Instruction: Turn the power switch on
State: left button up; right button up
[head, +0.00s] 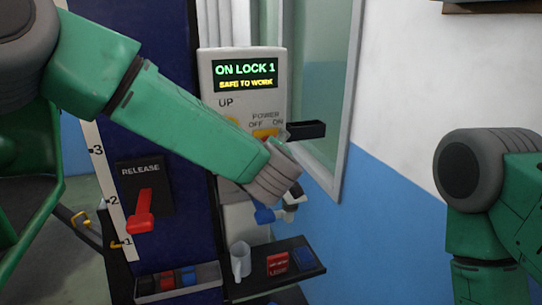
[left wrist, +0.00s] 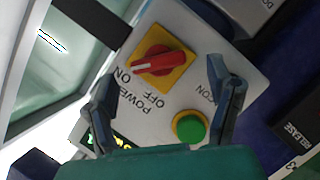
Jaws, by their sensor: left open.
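The power switch is a red rotary knob (left wrist: 160,63) on a yellow square plate, on a pale control panel (head: 207,75). In the left wrist view, the knob's narrow end with a white line points left, close to the ON label. In the head view, the yellow plate (head: 266,133) shows just above my left forearm. My left gripper (left wrist: 162,70) is open, its two fingers apart on either side of the switch in that view. I cannot tell whether they touch the panel. My right arm shows at the right, but its gripper is out of view.
The panel display (head: 245,74) reads ON LOCK 1, SAFE TO WORK. A green button (left wrist: 188,127) sits beside the switch. A red release lever (head: 141,212) is on the blue column. A shelf (head: 262,285) below holds a mug (head: 240,261). A dark box (head: 306,130) juts out right of the panel.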

pick_arm(q)
jog(key=v, duration=0.8)
jog(key=shift+f, duration=0.2)
jog(key=shift+f, duration=0.1)
